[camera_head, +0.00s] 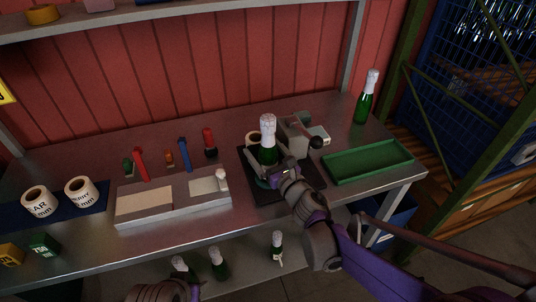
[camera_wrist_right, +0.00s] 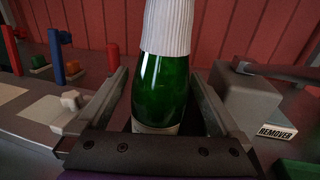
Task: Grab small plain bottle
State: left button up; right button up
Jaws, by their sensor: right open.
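A green bottle (camera_head: 268,154) with a white foil top stands upright on a black mat (camera_head: 302,185) on the workbench. My right gripper (camera_head: 268,173) is open at this bottle, with its fingers on either side. In the right wrist view the bottle (camera_wrist_right: 162,85) stands between the spread fingers, with visible gaps to both; its base is hidden behind the gripper body. Another green bottle (camera_head: 367,97) with a whitish top stands at the back right of the bench. Part of my left arm shows at the bottom edge, but its gripper is not visible.
A grey device (camera_head: 296,135) with a lever stands close behind the gripped-around bottle, to its right. A green tray (camera_head: 368,162) lies on the right. A grey block fixture (camera_head: 173,200), hand tools and label rolls (camera_head: 81,191) occupy the left. Several bottles (camera_head: 277,246) stand below the bench top.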

jog(key=shift+w+a, duration=0.3)
jog(key=shift+w, duration=0.2)
jog(key=shift+s, duration=0.1)
grip_shut()
